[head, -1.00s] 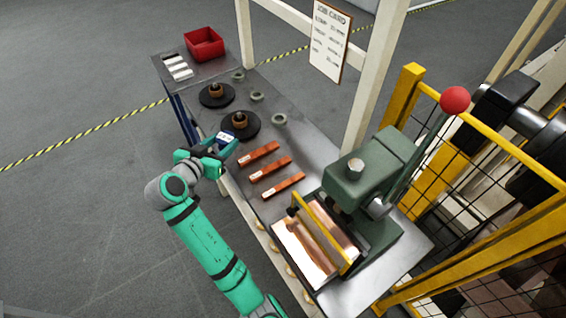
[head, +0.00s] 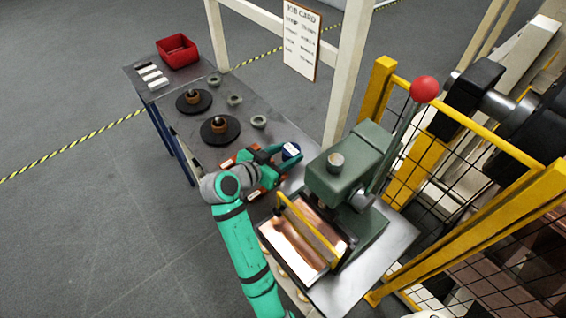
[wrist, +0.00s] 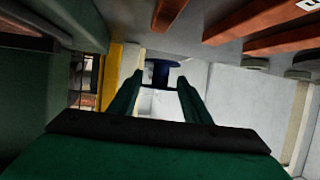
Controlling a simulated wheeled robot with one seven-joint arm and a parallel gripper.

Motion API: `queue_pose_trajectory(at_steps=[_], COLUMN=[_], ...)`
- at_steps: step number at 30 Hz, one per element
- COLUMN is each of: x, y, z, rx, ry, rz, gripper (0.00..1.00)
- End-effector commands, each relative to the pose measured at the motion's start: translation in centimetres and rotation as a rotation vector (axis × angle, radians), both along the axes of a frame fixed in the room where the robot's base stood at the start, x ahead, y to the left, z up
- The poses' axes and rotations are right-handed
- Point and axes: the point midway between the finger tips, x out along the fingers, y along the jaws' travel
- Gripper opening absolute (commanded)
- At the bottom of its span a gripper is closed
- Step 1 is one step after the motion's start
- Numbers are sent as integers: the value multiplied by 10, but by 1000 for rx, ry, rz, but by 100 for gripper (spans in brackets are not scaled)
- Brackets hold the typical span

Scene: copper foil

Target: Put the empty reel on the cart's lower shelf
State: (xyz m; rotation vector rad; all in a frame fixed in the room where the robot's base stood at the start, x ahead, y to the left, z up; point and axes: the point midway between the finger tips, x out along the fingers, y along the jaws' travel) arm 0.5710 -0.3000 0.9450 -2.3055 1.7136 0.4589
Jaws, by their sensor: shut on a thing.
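My gripper (head: 283,154) is shut on a small blue reel (head: 291,150) with a pale top face. It holds the reel over the bench near the copper bars, just left of the green press. In the wrist view the dark blue reel (wrist: 160,70) sits between the two green fingertips (wrist: 160,84). I see no bare copper wound on it. I cannot make out the cart's lower shelf in either view.
The green press (head: 345,175) with its red-knobbed lever (head: 424,89) stands close right of my gripper. Dark reels (head: 220,130), small grey rings (head: 259,121) and a red bin (head: 177,50) occupy the bench. A yellow mesh fence (head: 470,190) stands right. Floor on the left is clear.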

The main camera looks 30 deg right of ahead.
Motion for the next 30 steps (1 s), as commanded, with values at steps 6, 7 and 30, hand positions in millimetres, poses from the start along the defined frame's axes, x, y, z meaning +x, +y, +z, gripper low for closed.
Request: queue_pose_trajectory(at_steps=[6, 7, 30], x=[0, 0, 1], y=[0, 0, 1], z=[-15, -19, -47], rx=[0, 0, 0], ry=[2, 2, 0], rz=[1, 1, 3], gripper=[22, 22, 63])
